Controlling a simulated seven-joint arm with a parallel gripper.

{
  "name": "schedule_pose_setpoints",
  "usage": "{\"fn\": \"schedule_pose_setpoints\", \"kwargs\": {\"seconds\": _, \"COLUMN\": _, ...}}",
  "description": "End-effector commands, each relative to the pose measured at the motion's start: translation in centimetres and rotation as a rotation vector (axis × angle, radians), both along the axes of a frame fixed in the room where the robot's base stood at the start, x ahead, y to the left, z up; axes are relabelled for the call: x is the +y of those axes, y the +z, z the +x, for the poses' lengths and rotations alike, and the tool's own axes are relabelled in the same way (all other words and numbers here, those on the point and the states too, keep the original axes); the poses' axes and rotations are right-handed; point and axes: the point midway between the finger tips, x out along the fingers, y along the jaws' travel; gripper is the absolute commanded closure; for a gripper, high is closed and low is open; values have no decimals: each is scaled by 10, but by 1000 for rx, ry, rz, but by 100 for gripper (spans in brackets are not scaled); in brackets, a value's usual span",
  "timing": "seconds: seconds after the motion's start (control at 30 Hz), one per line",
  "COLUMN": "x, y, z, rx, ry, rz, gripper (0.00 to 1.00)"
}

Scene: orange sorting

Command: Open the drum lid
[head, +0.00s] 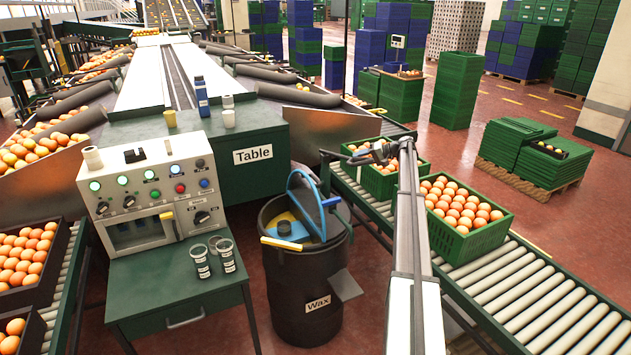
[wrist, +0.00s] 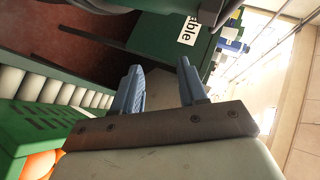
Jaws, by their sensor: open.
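The black drum (head: 305,290), labelled "Wax", stands on the floor between the green table and the roller conveyor. A blue-rimmed round lid (head: 306,205) stands steeply tilted up at the drum's mouth, not lying flat across it. Yellow and dark blue surfaces show in the opening, and a yellow bar lies at its front left rim. My gripper (head: 374,152) is over the far orange crate, to the right of the drum and apart from it. In the wrist view my gripper (wrist: 158,85) has its two blue-grey fingers apart with nothing between them. The drum is not clear in that view.
Two green crates of oranges, a far one (head: 412,181) and a near one (head: 470,243), sit on the roller conveyor (head: 520,290). A control box (head: 150,185) and small jars (head: 226,256) stand on the green table. My arm crosses above the conveyor.

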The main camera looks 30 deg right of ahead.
Motion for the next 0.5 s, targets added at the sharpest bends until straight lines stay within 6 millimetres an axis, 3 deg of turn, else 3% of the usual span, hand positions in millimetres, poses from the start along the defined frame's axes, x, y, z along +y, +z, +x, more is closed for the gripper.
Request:
{"fn": "schedule_pose_setpoints", "kwargs": {"seconds": 0.03, "x": 20, "y": -7, "z": -13, "rx": 10, "ry": 37, "rz": 65, "gripper": 58}}
{"fn": "schedule_pose_setpoints", "kwargs": {"seconds": 0.2, "x": 73, "y": -18, "z": -47, "rx": 34, "ry": 168, "rz": 273, "gripper": 58}}
{"fn": "schedule_pose_setpoints", "kwargs": {"seconds": 0.33, "x": 96, "y": -21, "z": -66, "rx": 43, "ry": 242, "rz": 376, "gripper": 58}}
{"fn": "schedule_pose_setpoints", "kwargs": {"seconds": 0.5, "x": 109, "y": -22, "z": -71, "rx": 46, "ry": 274, "rz": 415, "gripper": 58}}
